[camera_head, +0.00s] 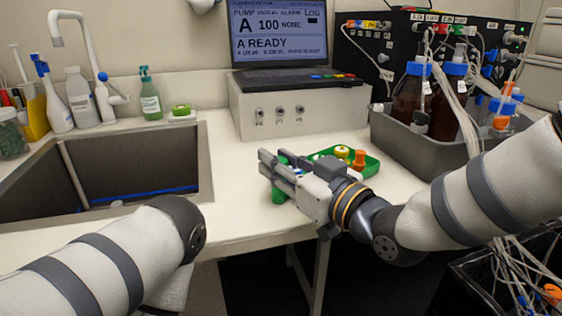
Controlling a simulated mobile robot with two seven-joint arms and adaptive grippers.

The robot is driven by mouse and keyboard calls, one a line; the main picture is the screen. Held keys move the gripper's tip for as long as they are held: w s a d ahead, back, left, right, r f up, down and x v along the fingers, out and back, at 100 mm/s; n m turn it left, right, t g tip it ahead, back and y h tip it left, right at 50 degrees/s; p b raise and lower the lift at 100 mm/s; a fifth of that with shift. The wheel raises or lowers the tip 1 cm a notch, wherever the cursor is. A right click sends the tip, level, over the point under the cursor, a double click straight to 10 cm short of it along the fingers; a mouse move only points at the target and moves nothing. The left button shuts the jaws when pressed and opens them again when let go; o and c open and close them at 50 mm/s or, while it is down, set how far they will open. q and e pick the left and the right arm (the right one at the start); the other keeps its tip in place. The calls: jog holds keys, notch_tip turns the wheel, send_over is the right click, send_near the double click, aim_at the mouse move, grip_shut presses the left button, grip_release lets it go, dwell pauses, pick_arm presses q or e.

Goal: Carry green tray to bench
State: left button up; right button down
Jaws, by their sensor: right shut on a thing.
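The green tray (369,167) is on or just above the pale bench top, in front of the grey instrument box. Its right part shows, with a yellow-topped item (342,152) and an orange item (359,159) in it. My right gripper (272,170) reaches in from the right across the tray's left part and is shut on it. Green shows around the fingers, but the fingers and wrist hide the exact grip. I cannot tell whether the tray touches the bench. My left arm comes in at the lower left; its gripper is out of view.
A sink (130,180) with a tap (88,55) is at the left. Spray bottles stand behind it. A grey tub (405,148) with brown bottles (409,95) stands right of the tray. A laptop (283,40) is on the instrument box (300,108). Bare bench (225,190) lies left of the gripper.

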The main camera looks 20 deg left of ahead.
jog(key=c, duration=1.3)
grip_release()
jog(key=shift+f, duration=0.1)
